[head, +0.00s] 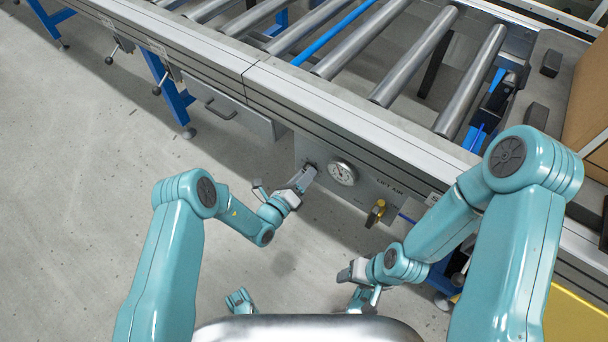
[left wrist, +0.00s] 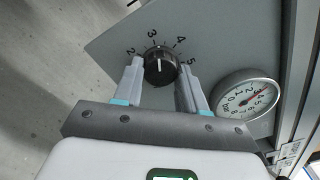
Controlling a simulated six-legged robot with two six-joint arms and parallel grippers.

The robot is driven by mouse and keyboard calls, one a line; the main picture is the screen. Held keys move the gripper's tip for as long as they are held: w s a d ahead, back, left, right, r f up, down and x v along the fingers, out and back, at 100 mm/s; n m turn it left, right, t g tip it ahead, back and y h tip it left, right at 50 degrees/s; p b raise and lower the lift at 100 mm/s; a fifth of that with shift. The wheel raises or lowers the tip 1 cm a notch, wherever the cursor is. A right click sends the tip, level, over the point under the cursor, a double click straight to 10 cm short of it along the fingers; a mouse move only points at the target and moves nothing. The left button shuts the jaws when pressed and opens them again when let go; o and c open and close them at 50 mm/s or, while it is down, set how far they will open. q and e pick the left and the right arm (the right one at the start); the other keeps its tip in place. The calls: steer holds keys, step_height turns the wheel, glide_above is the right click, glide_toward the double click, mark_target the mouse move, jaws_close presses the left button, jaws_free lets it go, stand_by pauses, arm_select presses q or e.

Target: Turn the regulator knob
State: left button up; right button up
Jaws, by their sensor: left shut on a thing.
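The regulator knob (left wrist: 160,68) is black with a white pointer line and numbers around it on a grey panel (left wrist: 210,30). In the left wrist view its pointer is near the 3. My left gripper (left wrist: 162,78) has its two fingers on either side of the knob, shut on it. In the head view my left gripper (head: 306,174) reaches the panel left of the round gauge, and its fingers mostly hide the knob. A pressure gauge (left wrist: 246,95) marked bar, with a red needle, sits beside the knob. My right gripper (head: 352,271) hangs away from the panel; its jaws are too small to judge.
The roller conveyor (head: 330,45) runs above the panel. A cardboard box (head: 588,105) stands at the far right. The floor (head: 90,170) at the left is clear.

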arm_select(q)
steer(key=m+p, duration=0.7)
steer(key=m, duration=2)
steer(key=shift+r+m, duration=0.1)
steer(key=shift+m, duration=0.2)
stand_by(0.3)
steer(key=o, duration=1.1)
steer(key=shift+c, duration=0.2)
